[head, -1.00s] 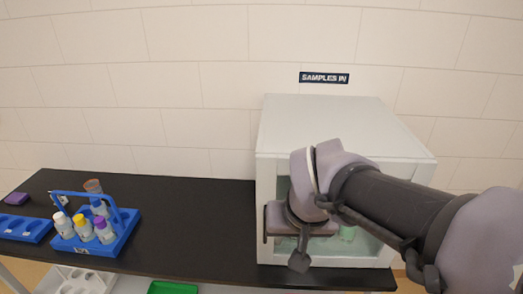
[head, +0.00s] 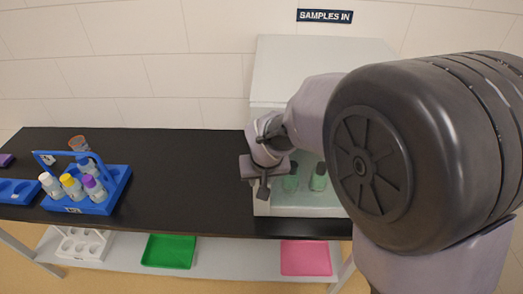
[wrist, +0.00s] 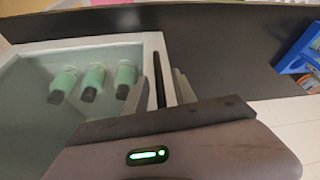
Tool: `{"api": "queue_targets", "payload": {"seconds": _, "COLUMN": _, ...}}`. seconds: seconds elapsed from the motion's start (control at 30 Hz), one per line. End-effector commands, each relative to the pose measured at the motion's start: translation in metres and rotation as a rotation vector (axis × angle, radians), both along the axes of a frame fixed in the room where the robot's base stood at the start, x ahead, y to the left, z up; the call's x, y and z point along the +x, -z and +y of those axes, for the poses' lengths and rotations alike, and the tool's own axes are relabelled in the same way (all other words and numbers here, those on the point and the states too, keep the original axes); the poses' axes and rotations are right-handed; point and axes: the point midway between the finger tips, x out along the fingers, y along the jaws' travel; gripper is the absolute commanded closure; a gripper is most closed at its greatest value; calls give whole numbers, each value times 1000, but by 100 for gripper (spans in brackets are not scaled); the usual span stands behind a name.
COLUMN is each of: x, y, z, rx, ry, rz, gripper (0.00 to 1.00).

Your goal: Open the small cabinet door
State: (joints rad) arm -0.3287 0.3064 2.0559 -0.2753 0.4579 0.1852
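The small white cabinet (head: 322,62) stands at the right end of the black bench, under the "SAMPLES IN" sign. Its glass-fronted door (wrist: 35,93) looks shut in the wrist view, with green-filled bottles (wrist: 91,82) behind the glass. A thin dark upright handle (wrist: 158,78) sits on the door's white frame. My gripper (wrist: 165,88) is at this handle with its fingers apart, one on each side of it. A gap shows between the handle and the right finger. In the head view my gripper (head: 262,176) is at the cabinet's left front edge and hides the handle.
A blue carrier (head: 118,180) with capped bottles stands on the left of the black bench (head: 190,190), beside another blue rack (head: 18,190). The bench between is clear. Green (head: 168,251) and pink (head: 305,257) trays and a white rack (head: 78,243) lie on the lower shelf.

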Motion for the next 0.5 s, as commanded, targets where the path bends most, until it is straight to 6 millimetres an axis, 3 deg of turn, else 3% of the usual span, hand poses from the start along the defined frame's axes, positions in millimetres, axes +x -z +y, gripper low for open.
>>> {"api": "queue_targets", "payload": {"seconds": 0.33, "x": 2, "y": 5, "z": 0, "rx": 0, "ry": 1, "rz": 0, "gripper": 67}}
{"api": "queue_targets", "payload": {"seconds": 0.5, "x": 2, "y": 4, "z": 0, "rx": 0, "ry": 1, "rz": 0, "gripper": 100}}
